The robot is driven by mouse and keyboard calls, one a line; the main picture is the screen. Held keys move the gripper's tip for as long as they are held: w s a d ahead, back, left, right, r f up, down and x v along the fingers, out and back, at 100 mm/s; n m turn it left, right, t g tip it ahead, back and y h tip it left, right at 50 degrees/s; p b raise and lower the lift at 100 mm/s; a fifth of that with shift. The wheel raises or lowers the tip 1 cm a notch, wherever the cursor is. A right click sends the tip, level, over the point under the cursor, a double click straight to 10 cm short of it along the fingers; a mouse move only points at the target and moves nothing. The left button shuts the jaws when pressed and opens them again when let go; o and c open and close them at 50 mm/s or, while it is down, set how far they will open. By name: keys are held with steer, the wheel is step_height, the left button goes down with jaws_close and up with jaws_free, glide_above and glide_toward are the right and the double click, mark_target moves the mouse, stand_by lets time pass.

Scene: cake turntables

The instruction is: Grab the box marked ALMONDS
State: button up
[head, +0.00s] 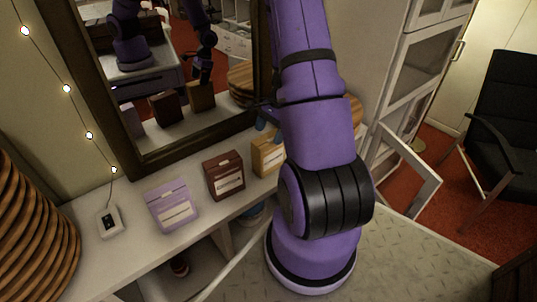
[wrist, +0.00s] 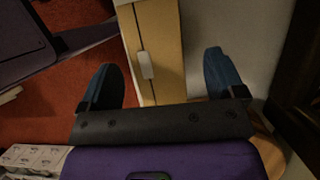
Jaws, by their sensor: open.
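Three boxes stand in a row on the white shelf: a lilac one (head: 172,206), a dark red-brown one (head: 224,177) and a yellow one (head: 267,157). Each has a pale label whose writing is too small to read, so I cannot tell which says ALMONDS. My arm partly hides the yellow box in the head view. In the wrist view my gripper (wrist: 160,66) is open, its blue fingers on either side of the yellow box (wrist: 165,50), apparently apart from it. In the head view a blue finger shows just above that box; the rest is hidden.
The white shelf (head: 130,262) runs under a dark-framed mirror (head: 180,148), which stands close behind the boxes and reflects them. A small white device (head: 109,222) and stacked wooden discs (head: 32,240) are at the left.

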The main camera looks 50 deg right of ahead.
mark_target(269, 138)
steer(key=shift+s+x, duration=0.2)
steer(key=shift+x, duration=2.15)
steer(key=shift+d+f, duration=0.15)
steer(key=shift+f, duration=0.1)
steer(key=c, duration=1.5)
steer(key=shift+c, duration=0.2)
steer(key=shift+r, duration=0.15)
